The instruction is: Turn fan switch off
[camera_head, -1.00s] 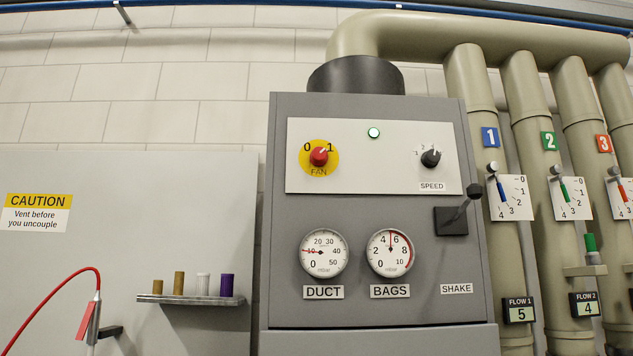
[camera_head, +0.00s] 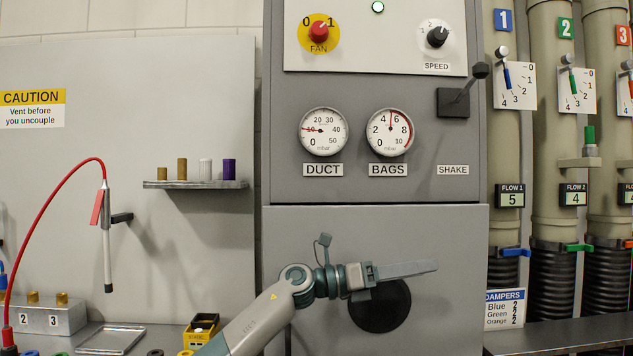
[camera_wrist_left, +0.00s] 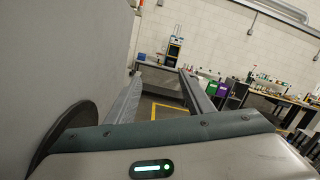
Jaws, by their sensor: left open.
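The red fan switch (camera_head: 319,31) sits on a yellow disc marked 0 and 1, labelled FAN, on the light panel at the top of the grey cabinet. Its pointer tilts toward the 1. A green lamp (camera_head: 377,7) is lit to its right. My left gripper (camera_head: 408,270) is low in front of the cabinet's lower part, well below the switch, pointing right. In the left wrist view its two fingers (camera_wrist_left: 160,95) are apart with nothing between them. My right gripper is not in view.
The speed knob (camera_head: 437,37) and the shake lever (camera_head: 471,90) stick out right of the switch. The duct gauge (camera_head: 324,131) and bags gauge (camera_head: 390,132) lie below. A small shelf (camera_head: 196,184) and a red hose (camera_head: 52,195) are at left.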

